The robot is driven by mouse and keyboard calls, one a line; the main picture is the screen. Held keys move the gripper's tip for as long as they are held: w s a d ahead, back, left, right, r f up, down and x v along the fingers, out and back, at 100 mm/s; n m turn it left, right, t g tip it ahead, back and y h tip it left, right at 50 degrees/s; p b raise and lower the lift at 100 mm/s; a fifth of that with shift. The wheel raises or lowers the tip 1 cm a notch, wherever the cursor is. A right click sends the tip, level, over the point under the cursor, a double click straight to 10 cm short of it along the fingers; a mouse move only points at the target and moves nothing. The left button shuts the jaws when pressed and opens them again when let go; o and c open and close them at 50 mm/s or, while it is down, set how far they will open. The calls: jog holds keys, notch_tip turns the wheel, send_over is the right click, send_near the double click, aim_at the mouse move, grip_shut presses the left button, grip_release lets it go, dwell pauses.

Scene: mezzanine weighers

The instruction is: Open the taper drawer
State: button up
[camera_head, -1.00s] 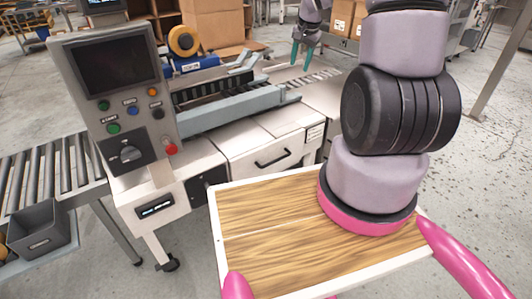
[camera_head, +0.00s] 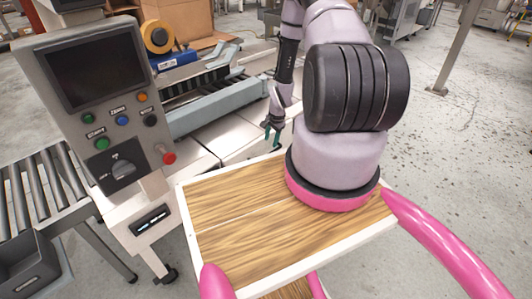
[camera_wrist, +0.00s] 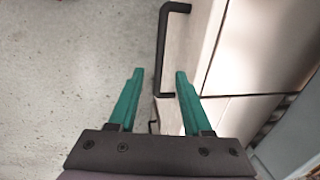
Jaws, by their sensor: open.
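In the wrist view, a pale drawer front (camera_wrist: 183,55) carries a black bar handle (camera_wrist: 162,50). The drawer looks shut. My gripper (camera_wrist: 160,71) is open and empty, with its two green fingers pointing toward the handle. The lower part of the handle shows between the fingertips; I cannot tell whether they touch it or how deep they reach. In the head view, my gripper (camera_head: 272,130) is beside the machine's front, past the far edge of my wooden deck. The handle is hidden there by the deck and arm. No label reading "taper" is legible.
A control panel (camera_head: 100,90) with a screen, buttons and a red knob stands left of the gripper. A roller conveyor (camera_head: 45,195) and a grey bin (camera_head: 30,262) are further left. Open floor (camera_head: 450,150) lies right.

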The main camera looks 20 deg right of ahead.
jog(key=f, duration=0.3)
jog(key=w+f, duration=0.1)
jog(key=f, duration=0.5)
jog(key=shift+w+a+f, duration=0.15)
jog(key=shift+w+a, duration=0.2)
jog(key=shift+w, duration=0.05)
grip_shut()
dwell(0.9)
